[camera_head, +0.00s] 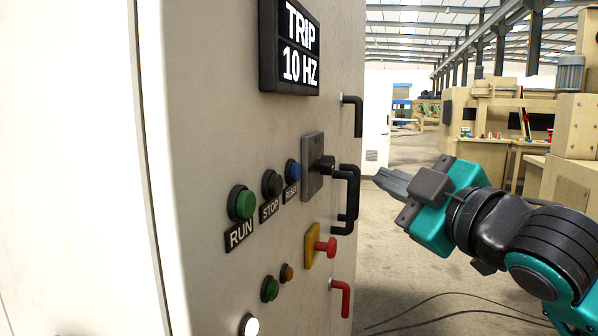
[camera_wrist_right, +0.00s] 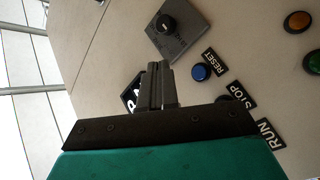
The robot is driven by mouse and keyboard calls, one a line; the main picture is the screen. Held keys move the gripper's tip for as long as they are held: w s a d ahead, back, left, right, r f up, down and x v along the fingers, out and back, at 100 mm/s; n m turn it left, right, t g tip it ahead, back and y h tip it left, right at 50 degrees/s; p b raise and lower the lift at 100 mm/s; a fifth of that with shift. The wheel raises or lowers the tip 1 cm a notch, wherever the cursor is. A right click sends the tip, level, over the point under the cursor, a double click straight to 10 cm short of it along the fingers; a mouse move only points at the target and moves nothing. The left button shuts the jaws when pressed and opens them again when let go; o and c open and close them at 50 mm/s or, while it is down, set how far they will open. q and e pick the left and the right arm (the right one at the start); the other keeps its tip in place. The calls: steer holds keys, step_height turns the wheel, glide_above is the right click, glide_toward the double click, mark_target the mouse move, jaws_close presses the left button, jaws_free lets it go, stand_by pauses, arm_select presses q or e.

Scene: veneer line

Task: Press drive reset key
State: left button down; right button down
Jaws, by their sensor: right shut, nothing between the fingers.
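The blue reset key (camera_head: 292,172) sits on the cabinet front above its RESET label, to the right of the black stop key (camera_head: 271,184) and the green run key (camera_head: 241,203). In the right wrist view the blue key (camera_wrist_right: 201,72) lies just right of the fingertips, uncovered. My right gripper (camera_head: 384,178) is shut and empty, to the right of the panel in the head view and apart from it. It also shows in the wrist view (camera_wrist_right: 160,78). A display (camera_head: 290,48) reads TRIP 10 HZ. My left gripper is not in view.
A grey plate with a black rotary knob (camera_head: 325,166) is beside the reset key. Black handles (camera_head: 350,195), a red handle (camera_head: 341,298) and a red mushroom button (camera_head: 326,247) stick out from the panel. Cables lie on the open floor (camera_head: 420,280) at right.

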mark_target(296, 172)
steer(key=w+a, duration=0.3)
steer(key=a, duration=0.5)
steer(key=shift+w+p, duration=0.25)
steer(key=shift+p, duration=0.05)
stand_by(1.0)
steer(key=shift+a, duration=0.15)
stand_by(0.8)
steer(key=shift+w+a+p, duration=0.15)
steer(key=shift+a+p, duration=0.15)
